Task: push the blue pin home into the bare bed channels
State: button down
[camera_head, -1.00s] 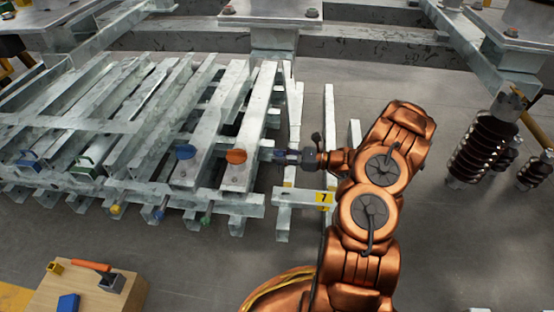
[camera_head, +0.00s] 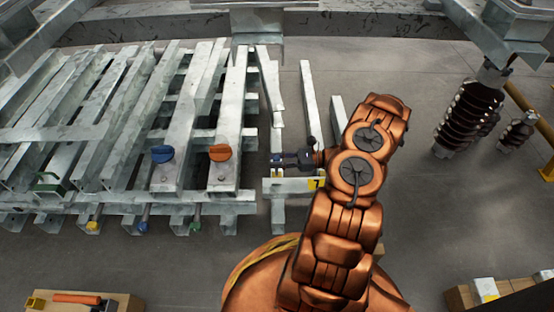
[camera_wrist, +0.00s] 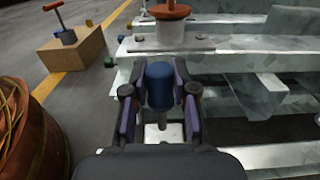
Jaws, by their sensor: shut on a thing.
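My gripper (camera_head: 283,160) is shut on the blue pin, whose blue head shows in the wrist view (camera_wrist: 160,85) between the two fingers (camera_wrist: 160,103). A grey shank (camera_wrist: 163,120) points down below the head; its lower end is hard to make out. In the head view the gripper is just above the short galvanized channel (camera_head: 296,187) with the yellow "7" label, right of the orange-knobbed beam. I cannot tell whether the shank is inside a hole.
An orange knob (camera_head: 220,152) and a blue knob (camera_head: 162,154) sit on neighbouring beams. Several coloured pin ends show along the frame's front edge. A wooden box (camera_wrist: 73,50) with a tool stands on the floor. Ribbed insulators (camera_head: 468,120) stand right; floor between is clear.

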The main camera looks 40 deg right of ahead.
jog(key=shift+r+p, duration=0.15)
jog(key=shift+p, duration=0.15)
jog(key=shift+f+b, duration=0.8)
jog(key=shift+f, duration=2.25)
jog(key=shift+f+b, duration=1.25)
jog(key=shift+f, duration=1.2)
jog(key=shift+d+r, duration=0.1)
jog(key=shift+r, duration=0.1)
jog(key=shift+r+p, duration=1.1)
jog(key=shift+r, duration=0.9)
